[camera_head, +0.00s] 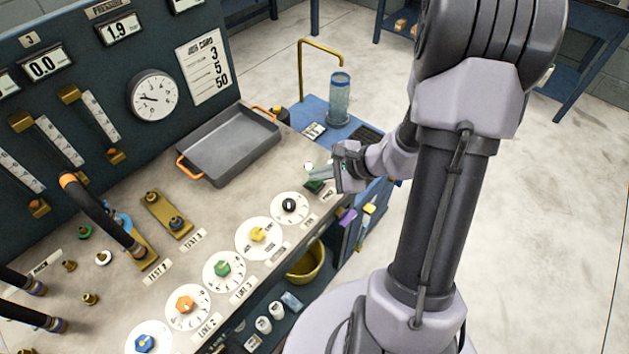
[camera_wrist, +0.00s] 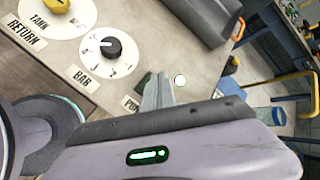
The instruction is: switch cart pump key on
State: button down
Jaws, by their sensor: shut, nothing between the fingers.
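My gripper (camera_head: 320,172) is shut and empty above the right end of the bench panel, next to a small dark green part (camera_head: 315,186) and a label beginning "PUM" (camera_wrist: 131,104). In the wrist view the closed fingers (camera_wrist: 157,92) partly cover that spot. A small white round part (camera_wrist: 180,81) shows just beyond the fingertips. A blue cart (camera_head: 309,108) stands behind the bench's right end, with a clear cylinder (camera_head: 340,98), a yellow bent handle (camera_head: 300,62) and a white label (camera_head: 313,131). I cannot make out a pump key on the cart.
A row of dial knobs runs along the bench front, including a black one (camera_head: 290,205) and a yellow one (camera_head: 258,235). A grey tray (camera_head: 228,150) with orange handles lies behind them. A yellow bucket (camera_head: 308,266) sits below the bench edge. The floor (camera_head: 540,220) at right is clear.

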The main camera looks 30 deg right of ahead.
aim_at(318, 182)
jog(key=shift+r+p, duration=0.45)
jog(key=shift+r, duration=0.45)
notch_tip(318, 182, up, 6)
jog(key=p, duration=0.4)
jog(key=s+a+r+n+g, duration=0.2)
jog(key=a+r+n, duration=0.4)
jog(key=a+r, duration=0.3)
jog(key=s+a+r+n+h, duration=0.1)
jog(key=s+a+r+n, duration=0.1)
jog(key=s+n, duration=0.1)
jog(key=s+a+r+n+h+b, duration=0.1)
jog(key=s+a+r+n, duration=0.2)
jog(key=s, duration=0.3)
jog(key=s+a+r+n, duration=0.2)
jog(key=s+r+n, duration=0.1)
jog(key=s+n, duration=0.1)
jog(key=shift+s+a+h, duration=0.4)
jog(key=shift+s, duration=0.35)
